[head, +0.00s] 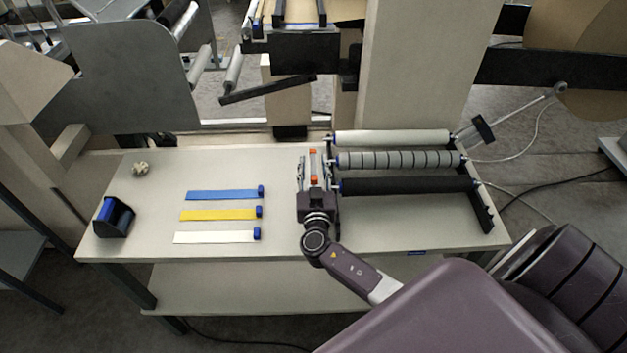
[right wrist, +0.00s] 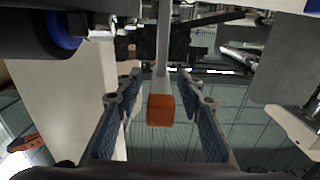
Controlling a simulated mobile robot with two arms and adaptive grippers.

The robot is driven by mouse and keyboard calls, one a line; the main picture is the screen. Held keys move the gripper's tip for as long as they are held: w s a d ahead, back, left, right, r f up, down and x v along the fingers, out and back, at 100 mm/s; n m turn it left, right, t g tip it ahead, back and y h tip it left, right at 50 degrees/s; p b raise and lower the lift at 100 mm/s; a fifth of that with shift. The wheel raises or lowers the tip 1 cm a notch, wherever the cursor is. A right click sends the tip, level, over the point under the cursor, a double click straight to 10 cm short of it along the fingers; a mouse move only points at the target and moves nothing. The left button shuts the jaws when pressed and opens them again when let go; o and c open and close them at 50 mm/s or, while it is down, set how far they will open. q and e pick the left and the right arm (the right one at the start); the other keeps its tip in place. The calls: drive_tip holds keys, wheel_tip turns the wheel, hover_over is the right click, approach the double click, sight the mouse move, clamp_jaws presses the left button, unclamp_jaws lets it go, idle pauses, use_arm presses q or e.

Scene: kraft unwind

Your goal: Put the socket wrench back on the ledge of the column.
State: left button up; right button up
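My right gripper (head: 315,160) is over the table beside the left ends of the rollers. Between its fingers in the head view is a slim grey bar with orange parts (head: 314,179), which looks like the socket wrench. In the right wrist view its orange end (right wrist: 160,110) lies between the two blue-padded fingers of the gripper (right wrist: 158,95), with a gap on each side. I cannot tell whether it rests on anything. The cream column (head: 412,65) stands behind the table; I cannot make out its ledge clearly. My left gripper is not in view.
The table (head: 140,215) carries blue (head: 222,195), yellow (head: 218,214) and white strips (head: 212,237), and a blue-and-black tape dispenser (head: 113,217). White (head: 390,138), grey banded (head: 400,160) and black rollers (head: 408,186) lie close right of the gripper. Machine parts (head: 305,52) overhang behind.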

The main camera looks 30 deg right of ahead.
clamp_jaws()
idle(0.3)
drive_tip(key=shift+w+r, duration=0.1)
idle(0.4)
